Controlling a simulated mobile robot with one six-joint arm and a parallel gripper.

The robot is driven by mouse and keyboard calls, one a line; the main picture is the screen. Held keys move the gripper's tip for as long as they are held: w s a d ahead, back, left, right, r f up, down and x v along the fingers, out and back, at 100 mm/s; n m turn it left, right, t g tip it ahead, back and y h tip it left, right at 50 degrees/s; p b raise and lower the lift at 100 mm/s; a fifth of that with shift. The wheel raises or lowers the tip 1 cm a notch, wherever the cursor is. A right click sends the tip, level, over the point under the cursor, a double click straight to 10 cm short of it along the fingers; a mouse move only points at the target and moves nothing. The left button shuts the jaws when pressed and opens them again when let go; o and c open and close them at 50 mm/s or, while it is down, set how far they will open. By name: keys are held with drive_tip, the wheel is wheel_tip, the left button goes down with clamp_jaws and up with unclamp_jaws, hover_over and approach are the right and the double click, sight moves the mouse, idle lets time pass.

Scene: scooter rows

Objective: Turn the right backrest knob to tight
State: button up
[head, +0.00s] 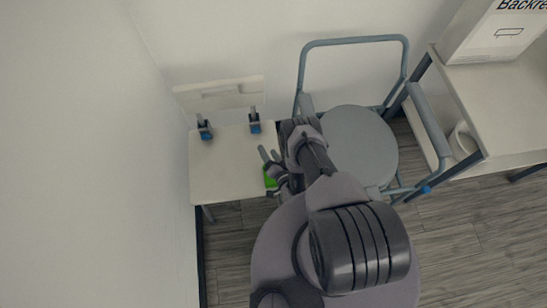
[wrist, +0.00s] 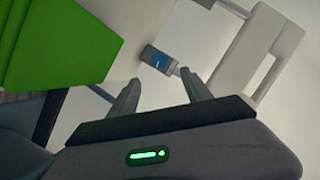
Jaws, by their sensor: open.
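The chair has a pale seat (head: 215,170) and a pale slotted backrest panel (head: 225,94) against the wall. Two dark brackets with blue parts stand at the seat's back edge: the left knob (head: 205,130) and the right knob (head: 254,123). In the wrist view one blue-faced knob (wrist: 157,60) shows beyond the fingertips, next to the backrest panel (wrist: 238,62); it appears to be the right one. Its pointer setting is too small to read. My gripper (head: 268,154) is open and empty over the seat's right side, apart from the knob. It also shows in the wrist view (wrist: 165,88).
A grey tubular frame with round seat (head: 360,145) stands to the right, before a table (head: 500,110) with a labelled box (head: 495,32).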

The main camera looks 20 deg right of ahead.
drive_tip(key=v, duration=0.5)
drive_tip(key=shift+s+f, duration=0.1)
